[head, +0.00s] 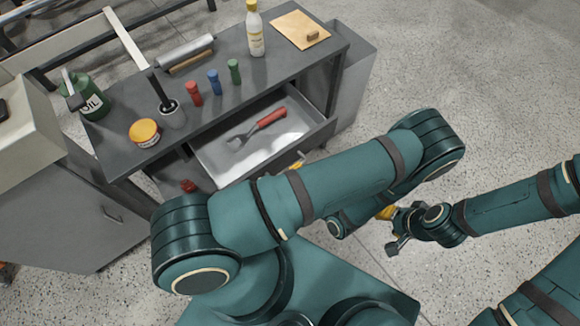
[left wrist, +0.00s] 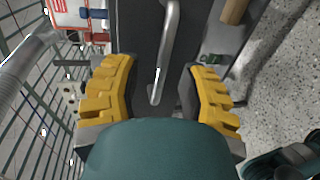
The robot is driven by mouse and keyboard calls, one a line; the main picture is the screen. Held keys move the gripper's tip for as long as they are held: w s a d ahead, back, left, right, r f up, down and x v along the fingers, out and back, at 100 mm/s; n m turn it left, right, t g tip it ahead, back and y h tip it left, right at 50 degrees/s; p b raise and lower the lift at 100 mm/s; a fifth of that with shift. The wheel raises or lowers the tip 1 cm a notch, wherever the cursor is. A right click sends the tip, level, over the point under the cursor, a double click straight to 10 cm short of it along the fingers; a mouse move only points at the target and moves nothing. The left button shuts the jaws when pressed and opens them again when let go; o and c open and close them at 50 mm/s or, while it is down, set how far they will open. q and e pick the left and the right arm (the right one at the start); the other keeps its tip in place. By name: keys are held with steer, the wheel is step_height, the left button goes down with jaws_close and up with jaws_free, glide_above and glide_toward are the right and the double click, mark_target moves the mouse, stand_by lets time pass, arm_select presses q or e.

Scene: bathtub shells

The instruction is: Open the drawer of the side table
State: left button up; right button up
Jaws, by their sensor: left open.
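The grey side table (head: 215,120) stands at the upper middle of the head view. Its drawer (head: 210,158) is pulled out, showing a pale interior with a red-handled forked tool (head: 258,128) inside. In the left wrist view a curved metal handle (left wrist: 170,40) runs along a dark panel. My left gripper (left wrist: 163,72) is open, with its yellow fingers on either side of the handle and visible gaps to it. In the head view that gripper is mostly hidden behind my left arm. My right gripper (head: 400,228) is off to the right, away from the table; its jaws are unclear.
A grey cabinet (head: 85,215) stands at left. Speckled floor (head: 450,70) is clear at right.

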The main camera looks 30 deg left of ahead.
arm_select(q)
steer(key=shift+v, duration=1.55)
steer(key=s+a+f+n+g+h, duration=0.2)
steer(key=s+n+g+h, duration=0.1)
steer(key=s+n+g, duration=0.5)
steer(key=s+d+n+g+h, duration=0.5)
steer(key=d+n+h, duration=0.3)
steer(key=n, duration=0.5)
steer(key=w+r+n+t+h, duration=0.2)
steer(key=w+n, duration=0.4)
steer(key=n, duration=0.4)
steer(key=w+r+n+t+h, duration=0.3)
steer(key=w+n+t+h, duration=0.2)
steer(key=n, duration=0.6)
steer(key=shift+w+a+r+t, duration=0.25)
steer(key=shift+w+a+t, duration=0.2)
steer(key=shift+w+t, duration=0.55)
steer(key=shift+w, duration=0.1)
